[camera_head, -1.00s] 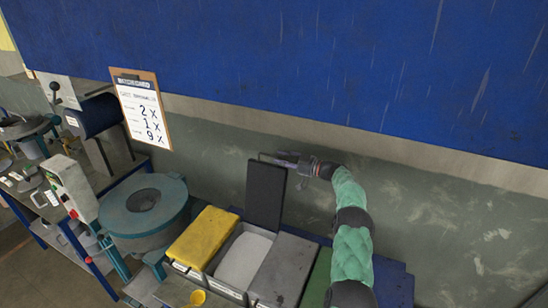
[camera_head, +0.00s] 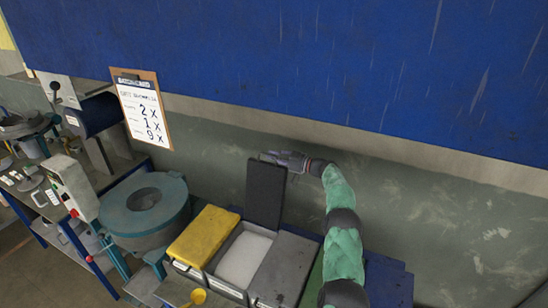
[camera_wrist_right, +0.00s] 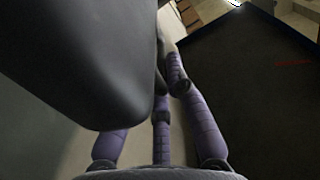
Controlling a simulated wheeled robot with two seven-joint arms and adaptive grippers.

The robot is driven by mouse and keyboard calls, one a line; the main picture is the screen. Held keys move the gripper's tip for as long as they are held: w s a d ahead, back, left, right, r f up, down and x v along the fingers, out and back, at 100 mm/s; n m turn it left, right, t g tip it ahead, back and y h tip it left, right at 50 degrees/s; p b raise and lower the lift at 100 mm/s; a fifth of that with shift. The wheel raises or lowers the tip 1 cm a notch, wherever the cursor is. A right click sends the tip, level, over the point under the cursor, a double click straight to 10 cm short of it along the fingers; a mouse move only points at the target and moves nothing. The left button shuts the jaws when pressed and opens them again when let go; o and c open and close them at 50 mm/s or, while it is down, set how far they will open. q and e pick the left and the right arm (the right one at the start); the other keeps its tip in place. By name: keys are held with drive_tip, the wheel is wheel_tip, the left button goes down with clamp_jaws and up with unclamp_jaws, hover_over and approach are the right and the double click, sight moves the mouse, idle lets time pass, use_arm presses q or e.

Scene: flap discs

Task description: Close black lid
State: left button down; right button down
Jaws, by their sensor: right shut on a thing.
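The black lid (camera_head: 265,196) stands upright, open, at the back of a grey bin (camera_head: 218,279) filled with white material. In the right wrist view a large dark panel (camera_wrist_right: 255,95), apparently the lid, fills the right side. My right gripper (camera_head: 270,158) is at the lid's top edge, partly hidden behind it, and is shut on it. The contact itself is hidden in the head view. My left gripper is not in view.
A yellow-lidded bin (camera_head: 204,235) stands left of the open bin, and a grey-lidded bin (camera_head: 284,270) stands right of it. A yellow scoop (camera_head: 196,298) lies in front. A round teal machine (camera_head: 144,207) is at the left. The wall is close behind.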

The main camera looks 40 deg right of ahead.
drive_tip(key=s+a+n+b, duration=0.2)
drive_tip(key=s+a+b, duration=0.3)
drive_tip(key=a+b, duration=0.4)
drive_tip(key=s+a+n+b, duration=0.2)
drive_tip(key=a+b, duration=0.7)
drive_tip(key=b, duration=1.1)
drive_tip(key=shift+s+a+f, duration=0.15)
drive_tip(key=shift+s+a, duration=0.2)
drive_tip(key=shift+s, duration=1)
drive_tip(key=c, duration=1.3)
unclamp_jaws()
drive_tip(key=shift+a, duration=0.15)
drive_tip(key=shift+f, duration=0.1)
